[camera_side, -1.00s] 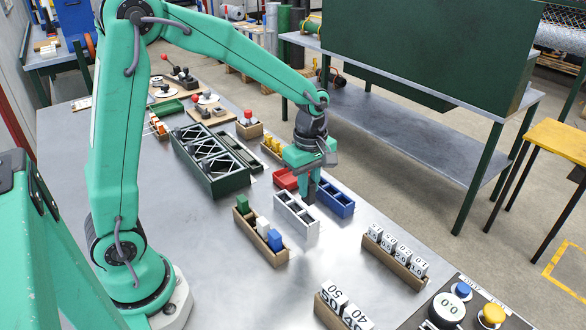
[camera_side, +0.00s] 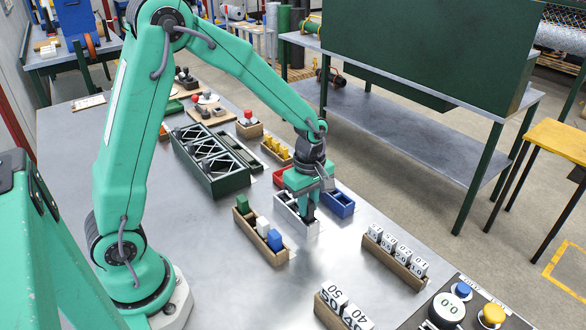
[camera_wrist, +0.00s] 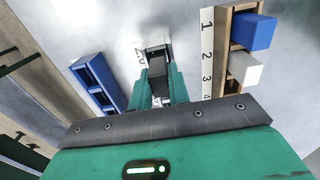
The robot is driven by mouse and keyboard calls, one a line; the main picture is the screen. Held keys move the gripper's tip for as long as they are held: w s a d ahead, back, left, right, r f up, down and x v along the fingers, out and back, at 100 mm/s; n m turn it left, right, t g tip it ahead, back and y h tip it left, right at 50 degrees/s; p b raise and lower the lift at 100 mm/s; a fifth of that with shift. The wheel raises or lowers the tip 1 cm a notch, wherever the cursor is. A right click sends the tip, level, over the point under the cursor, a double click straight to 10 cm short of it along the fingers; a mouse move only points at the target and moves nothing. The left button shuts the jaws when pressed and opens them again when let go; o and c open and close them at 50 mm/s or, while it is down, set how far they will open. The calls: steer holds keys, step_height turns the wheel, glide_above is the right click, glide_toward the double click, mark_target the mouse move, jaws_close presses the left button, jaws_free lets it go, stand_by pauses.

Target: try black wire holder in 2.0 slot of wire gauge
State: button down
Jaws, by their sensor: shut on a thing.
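My gripper (camera_wrist: 160,88) is shut on a small black block, the black wire holder (camera_wrist: 159,68), which hangs between its fingertips. In the side view, my gripper (camera_side: 307,208) is over the near right end of a white slotted block (camera_side: 282,210), which seems to be the wire gauge. The wrist view shows part of this white block (camera_wrist: 157,40) just beyond the holder, with a partly hidden label reading like "20" (camera_wrist: 140,54). I cannot tell whether the holder is in a slot or above it.
A wooden rack (camera_side: 248,232) with green, white and blue blocks stands left of the gauge. A blue tray (camera_side: 342,205) is close on the right, and a red tray (camera_side: 279,178) is behind. A rack of numbered white blocks (camera_side: 395,263) stands at front right. Bare metal table lies between.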

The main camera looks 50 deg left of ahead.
stand_by(0.3)
steer(key=c, duration=1.3)
jaws_free()
steer(key=shift+o, duration=0.2)
step_height(320, 180, up, 7)
steer(key=shift+r, duration=0.35)
